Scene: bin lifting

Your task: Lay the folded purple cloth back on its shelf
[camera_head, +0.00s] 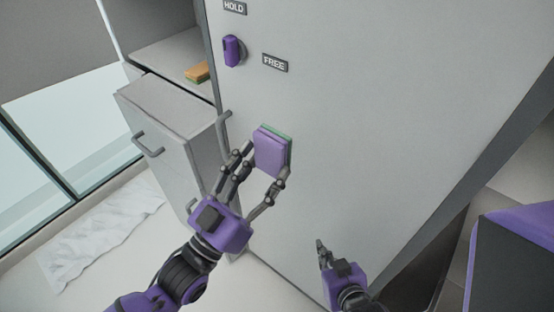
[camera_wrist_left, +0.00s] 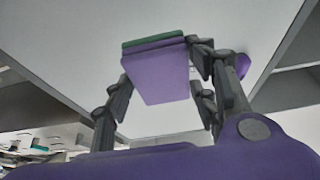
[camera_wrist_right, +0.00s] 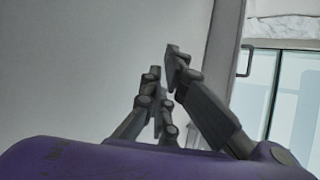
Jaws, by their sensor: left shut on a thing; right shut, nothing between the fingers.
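The folded purple cloth (camera_head: 270,153) has a green layer along its back edge in the head view. My left gripper (camera_head: 262,168) is shut on it and holds it up in front of the grey panel. In the left wrist view the cloth (camera_wrist_left: 158,75) sits between the fingers of my left gripper (camera_wrist_left: 162,80), with the green layer on top. My right gripper (camera_head: 321,248) is shut and empty, low and to the right of the cloth. Its closed fingers also show in the right wrist view (camera_wrist_right: 168,75). A shelf (camera_head: 172,52) shows in the open compartment at the upper left.
A grey panel (camera_head: 380,120) with HOLD (camera_head: 234,7) and FREE (camera_head: 275,63) labels and a purple knob (camera_head: 232,50) fills the middle. An orange-brown item (camera_head: 197,71) lies on the shelf. A grey cabinet (camera_head: 170,130) with handles stands below. A crumpled white sheet (camera_head: 100,235) lies at lower left.

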